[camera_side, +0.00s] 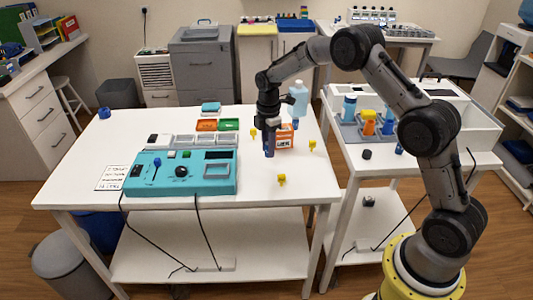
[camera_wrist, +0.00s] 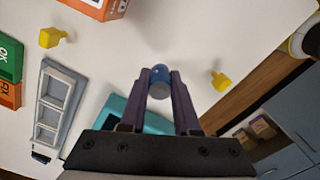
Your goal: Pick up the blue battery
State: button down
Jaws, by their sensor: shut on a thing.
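The blue battery (camera_wrist: 158,72) is a small cylinder with a grey end, seen between my fingertips in the wrist view. My gripper (camera_wrist: 160,82) is shut on it, with one finger on each side. In the side view my gripper (camera_side: 268,150) points down over the white table, just left of an orange box. There the fingers largely hide the battery. I cannot tell whether the battery touches the table.
The orange box (camera_side: 285,137) stands close to my gripper. Several small yellow pieces lie around, one at the front (camera_side: 281,180). A teal control panel (camera_side: 205,184) is to the left, with grey trays (camera_side: 228,139) behind it. The table's right front is mostly clear.

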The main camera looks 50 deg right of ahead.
jog(key=s+a+r, duration=0.2)
jog(key=s+r, duration=0.7)
jog(key=s, duration=0.3)
jog(key=a+f+m, duration=0.2)
jog(key=f+m, duration=0.1)
jog(key=m, duration=0.2)
jog(key=a+f+m, duration=0.2)
jog(key=f+m, duration=0.2)
jog(key=a+f+m, duration=0.2)
jog(key=f+m, duration=0.1)
jog(key=m, duration=0.2)
jog(key=shift+s+f+m, duration=0.25)
jog(key=shift+m, duration=0.05)
jog(key=d+r+n, duration=0.6)
jog(key=r+n, duration=0.4)
jog(key=n, duration=0.4)
jog(key=shift+s+r+n, duration=0.15)
jog(key=shift+s+n, duration=0.05)
jog(key=shift+n, duration=0.1)
